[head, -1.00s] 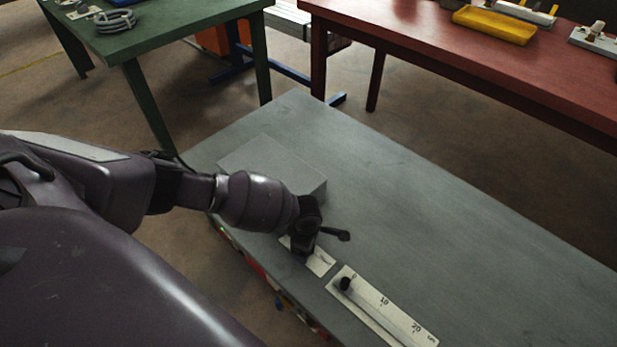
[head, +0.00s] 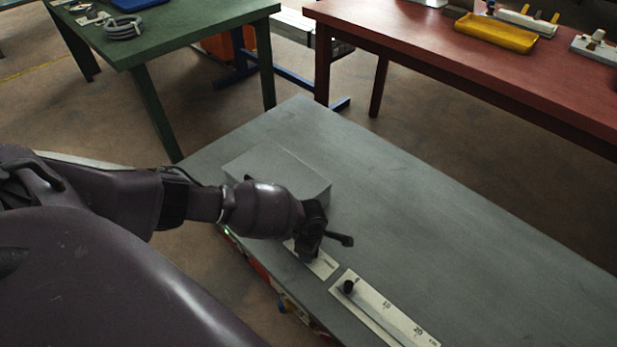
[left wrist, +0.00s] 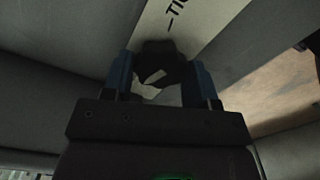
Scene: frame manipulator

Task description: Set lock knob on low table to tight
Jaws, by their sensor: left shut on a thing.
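The low table (head: 420,220) is a long grey surface. A pale label plate (head: 325,266) lies near its front edge, partly hidden by my left gripper (head: 311,250). In the left wrist view the plate (left wrist: 213,25) shows a line and letters beginning "TI", cut off by the frame. A dark lock knob (left wrist: 158,62) sits between the two blue-sided fingers of my left gripper (left wrist: 160,80), which are shut on it. The gripper hides the knob's body in the head view. My right gripper is out of view.
A grey box (head: 285,170) stands behind my left wrist. The table's right side is clear. A green table (head: 165,40) and a red table (head: 480,70) stand beyond.

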